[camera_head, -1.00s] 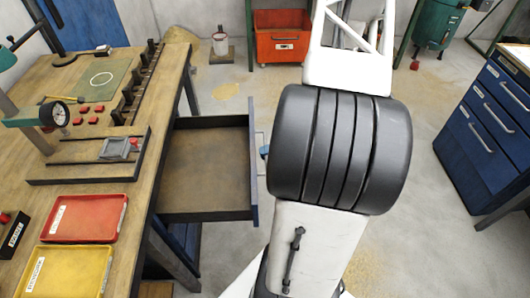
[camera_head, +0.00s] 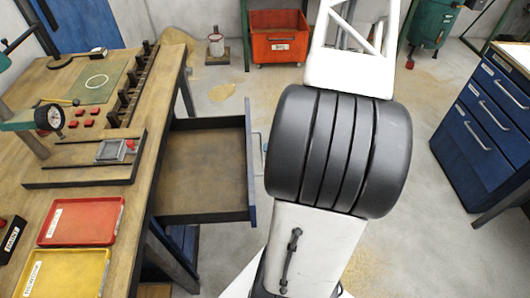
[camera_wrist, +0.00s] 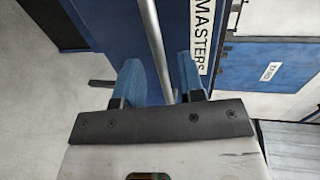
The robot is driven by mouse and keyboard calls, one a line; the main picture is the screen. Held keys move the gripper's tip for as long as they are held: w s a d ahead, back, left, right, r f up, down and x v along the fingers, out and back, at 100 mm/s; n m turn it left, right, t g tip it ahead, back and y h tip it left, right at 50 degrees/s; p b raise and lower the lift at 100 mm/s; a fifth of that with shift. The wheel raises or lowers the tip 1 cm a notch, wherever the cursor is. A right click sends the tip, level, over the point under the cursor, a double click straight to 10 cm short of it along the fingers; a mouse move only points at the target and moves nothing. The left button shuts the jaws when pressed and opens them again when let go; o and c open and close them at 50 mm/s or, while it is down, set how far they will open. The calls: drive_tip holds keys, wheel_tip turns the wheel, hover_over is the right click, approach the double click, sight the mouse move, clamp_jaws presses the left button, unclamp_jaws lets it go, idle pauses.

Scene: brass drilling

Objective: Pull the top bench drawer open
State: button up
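The top bench drawer (camera_head: 205,172) stands pulled out from the right side of the wooden bench, its empty inside showing in the head view. Its blue front (camera_head: 250,165) carries a metal bar handle (camera_head: 258,150). In the wrist view the handle (camera_wrist: 153,40) runs between the two blue fingers of my gripper (camera_wrist: 160,78), with a gap on both sides. My gripper is open and does not visibly touch the bar. A "MASTERS" label (camera_wrist: 204,35) shows on the blue front. In the head view my arm hides my gripper.
The bench top (camera_head: 100,205) holds a red tray (camera_head: 81,220), a yellow tray (camera_head: 62,272) and a dial gauge fixture (camera_head: 48,118). A blue drawer cabinet (camera_head: 480,135) stands at right. An orange bin (camera_head: 278,38) stands at the back.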

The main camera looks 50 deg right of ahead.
drive_tip(key=shift+v, duration=2.45)
drive_tip(key=shift+a+r, duration=0.1)
drive_tip(key=w+a+r+n+g+h, duration=0.1)
drive_tip(key=w+a+r+n+g, duration=0.3)
drive_tip(key=a+r, duration=0.55)
drive_tip(key=w+a+r+n+g+h, duration=0.1)
drive_tip(key=w+a+r+n+g, duration=0.15)
drive_tip(key=a+r+g, duration=0.6)
drive_tip(key=s+a+r+n+t+h, duration=0.1)
drive_tip(key=s+a+r+h, duration=0.3)
drive_tip(key=a+r, duration=0.5)
drive_tip(key=s+a+r+n+t+h, duration=0.1)
drive_tip(key=s+a+r+t+h, duration=0.2)
drive_tip(key=a+r, duration=0.7)
drive_tip(key=shift+s+a+h, duration=0.25)
drive_tip(key=shift+s+h, duration=0.45)
drive_tip(key=shift+h, duration=0.4)
